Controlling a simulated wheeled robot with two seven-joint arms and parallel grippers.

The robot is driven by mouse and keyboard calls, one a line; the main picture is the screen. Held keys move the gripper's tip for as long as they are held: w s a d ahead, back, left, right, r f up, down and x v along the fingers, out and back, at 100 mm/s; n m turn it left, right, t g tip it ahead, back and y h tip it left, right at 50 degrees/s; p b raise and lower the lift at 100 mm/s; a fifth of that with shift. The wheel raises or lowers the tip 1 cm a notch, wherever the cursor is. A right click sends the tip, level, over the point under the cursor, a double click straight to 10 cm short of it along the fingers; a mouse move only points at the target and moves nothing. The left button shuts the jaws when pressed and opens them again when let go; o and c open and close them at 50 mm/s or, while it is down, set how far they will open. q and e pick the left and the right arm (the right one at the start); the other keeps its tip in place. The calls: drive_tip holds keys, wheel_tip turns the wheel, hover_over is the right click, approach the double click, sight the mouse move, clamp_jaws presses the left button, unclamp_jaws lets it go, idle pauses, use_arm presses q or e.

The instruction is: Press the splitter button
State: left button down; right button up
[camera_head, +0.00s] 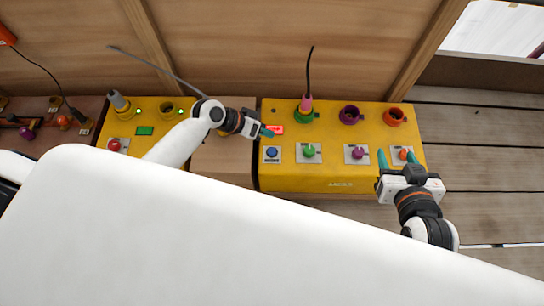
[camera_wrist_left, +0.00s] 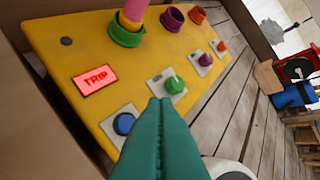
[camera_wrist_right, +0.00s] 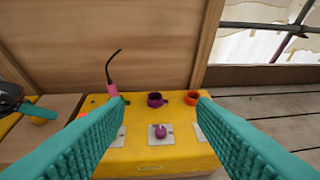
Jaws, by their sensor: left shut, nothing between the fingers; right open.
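A yellow box (camera_head: 300,180) against the wooden wall carries a row of buttons: blue (camera_head: 272,153), green (camera_head: 309,151), purple (camera_head: 357,153) and orange (camera_head: 403,154). I cannot read which is labelled splitter. A red display on it reads TRIP (camera_wrist_left: 95,78). My left gripper (camera_head: 268,132) is shut and empty above the box's left end, near the display. In the left wrist view its teal fingertips cover the area between the blue button (camera_wrist_left: 123,123) and green button (camera_wrist_left: 175,85). My right gripper (camera_head: 398,160) is open and empty near the orange button, at the box's right front.
A pink plug (camera_head: 306,103) with a black cable stands in the green socket; purple (camera_head: 349,114) and orange (camera_head: 394,116) sockets are empty. Another yellow box (camera_head: 130,128) with a red button (camera_head: 114,145) stands left. Plank floor (camera_head: 480,165) is clear at right.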

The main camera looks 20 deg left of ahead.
use_arm(q)
drive_tip(key=shift+d+r, duration=0.25)
drive_tip(key=shift+r, duration=0.1)
use_arm(e)
drive_tip(key=shift+s+r, duration=0.15)
drive_tip(key=shift+r, duration=0.4)
use_arm(q)
drive_tip(key=shift+f, duration=0.1)
